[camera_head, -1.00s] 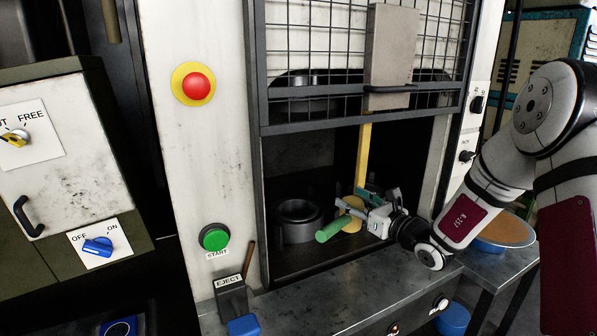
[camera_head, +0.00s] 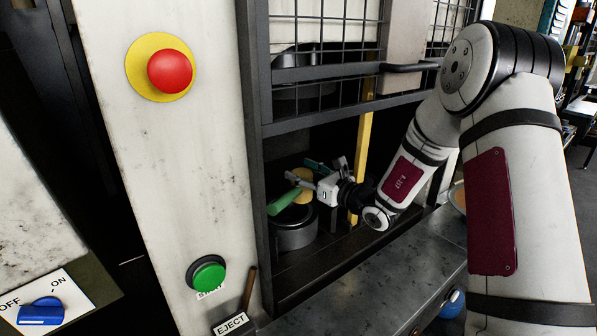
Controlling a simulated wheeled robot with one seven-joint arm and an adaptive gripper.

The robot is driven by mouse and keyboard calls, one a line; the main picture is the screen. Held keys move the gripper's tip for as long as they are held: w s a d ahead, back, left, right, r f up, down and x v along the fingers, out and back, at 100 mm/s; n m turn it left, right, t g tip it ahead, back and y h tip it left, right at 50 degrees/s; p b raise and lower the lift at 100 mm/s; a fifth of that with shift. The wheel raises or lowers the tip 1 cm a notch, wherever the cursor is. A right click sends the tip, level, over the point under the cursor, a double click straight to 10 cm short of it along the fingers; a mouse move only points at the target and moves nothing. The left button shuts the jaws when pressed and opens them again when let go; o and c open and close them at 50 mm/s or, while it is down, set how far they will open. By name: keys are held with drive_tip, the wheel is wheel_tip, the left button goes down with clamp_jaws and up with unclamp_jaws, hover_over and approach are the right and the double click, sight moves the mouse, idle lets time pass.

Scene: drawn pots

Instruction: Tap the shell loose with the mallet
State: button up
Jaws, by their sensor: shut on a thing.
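My gripper (camera_head: 313,182) is shut on the mallet (camera_head: 284,202), which shows a green cylindrical part pointing down to the left and a tan round part beside the fingers. The mallet is inside the press opening, in front of and over the upper part of the dark round die (camera_head: 296,236). I cannot tell whether it touches the die. The shell cannot be made out; the die's mouth is largely hidden behind the mallet and gripper.
A mesh guard (camera_head: 319,72) is raised above the opening, with a yellow upright bar (camera_head: 364,150) close behind my wrist. The press's white front panel carries a red button (camera_head: 170,72) and a green start button (camera_head: 208,273). A metal ledge (camera_head: 385,272) lies in front.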

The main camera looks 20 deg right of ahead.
sight(310, 190)
drive_tip(key=shift+f+b, duration=1.1)
drive_tip(key=shift+f, duration=1.1)
wheel_tip(310, 190, down, 4)
drive_tip(key=shift+r+b, duration=0.2)
drive_tip(key=shift+b, duration=0.75)
drive_tip(key=shift+r+p, duration=1.2)
drive_tip(key=shift+r, duration=0.9)
drive_tip(key=shift+f, duration=0.1)
drive_tip(key=shift+f, duration=0.1)
